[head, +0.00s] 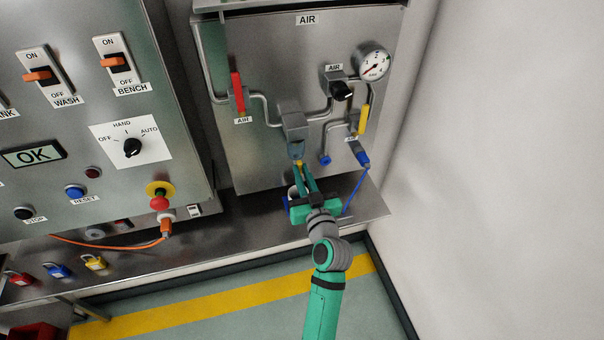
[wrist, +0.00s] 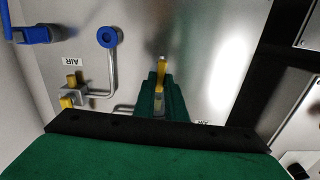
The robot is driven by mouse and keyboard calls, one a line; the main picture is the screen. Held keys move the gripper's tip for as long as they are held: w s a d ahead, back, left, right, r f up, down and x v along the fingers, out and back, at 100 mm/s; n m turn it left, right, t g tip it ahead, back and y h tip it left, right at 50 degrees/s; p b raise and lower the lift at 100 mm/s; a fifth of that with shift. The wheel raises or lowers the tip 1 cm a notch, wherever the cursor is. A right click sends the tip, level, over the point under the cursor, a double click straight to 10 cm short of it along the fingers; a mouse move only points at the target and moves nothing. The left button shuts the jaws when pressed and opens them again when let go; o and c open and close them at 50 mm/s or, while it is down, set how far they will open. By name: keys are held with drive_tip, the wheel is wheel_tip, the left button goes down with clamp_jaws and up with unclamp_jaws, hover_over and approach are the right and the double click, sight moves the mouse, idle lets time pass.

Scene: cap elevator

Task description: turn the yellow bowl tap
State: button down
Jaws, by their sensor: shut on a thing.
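The yellow bowl tap (head: 299,163) is a small yellow piece just below the grey filter bowl (head: 296,148) on the AIR panel. My gripper (head: 301,170) reaches up to it from below, its green fingers close together and shut on it. In the wrist view the yellow tap (wrist: 162,70) shows upright between and beyond the fingertips of my gripper (wrist: 160,82). The fingers hide part of the tap, and its exact angle is hard to tell.
A yellow lever (head: 363,119) and blue connector (head: 362,157) with a hanging blue hose are to the right. A blue knob (head: 325,160) is close beside the fingers. A red lever (head: 237,92) is left, a gauge (head: 373,64) upper right. A steel ledge (head: 372,207) lies below.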

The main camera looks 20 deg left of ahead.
drive_tip(key=m, duration=0.4)
drive_tip(key=shift+d+m, duration=0.15)
drive_tip(key=shift+m, duration=0.25)
drive_tip(key=shift+w+d+f+m, duration=0.1)
drive_tip(key=shift+f+m, duration=0.05)
drive_tip(key=shift+m, duration=2.95)
drive_tip(key=shift+w+f+m, duration=0.1)
drive_tip(key=shift+f+m, duration=0.05)
drive_tip(key=shift+m, duration=2.95)
drive_tip(key=c, duration=1.8)
unclamp_jaws()
drive_tip(key=shift+s, duration=0.1)
drive_tip(key=v, duration=1)
drive_tip(key=shift+s+d, duration=0.25)
drive_tip(key=shift+s, duration=0.1)
